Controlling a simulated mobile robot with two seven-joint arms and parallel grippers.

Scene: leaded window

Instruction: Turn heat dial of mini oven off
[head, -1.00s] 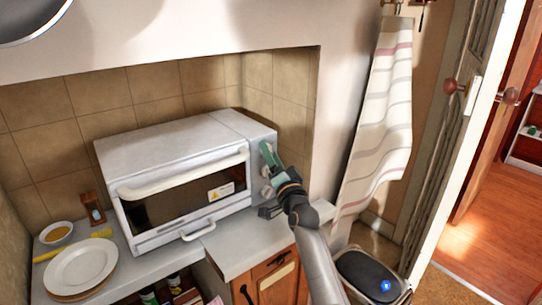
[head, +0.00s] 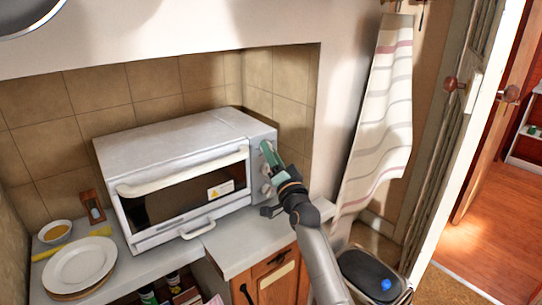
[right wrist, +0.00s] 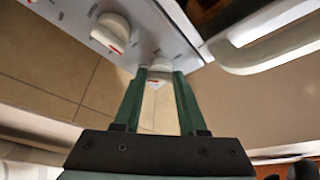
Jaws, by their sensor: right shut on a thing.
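The mini oven (head: 185,146) is a white box on the counter with its door shut. Its control panel is on the right side of the front. My right gripper (head: 266,150) is at the upper part of this panel, its green fingers pointing at it. In the right wrist view, the fingers are shut on a white dial (right wrist: 160,68), one on each side of it. Another white dial (right wrist: 110,32) with a red mark sits beside it on the panel. I cannot read the labels, so I cannot tell the setting. My left gripper is not in view.
A white plate (head: 80,262), a small bowl (head: 55,232) and a small hourglass-like item (head: 93,207) stand left of the oven. A striped towel (head: 378,120) hangs at right. A bin with a dark lid (head: 368,274) stands below it.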

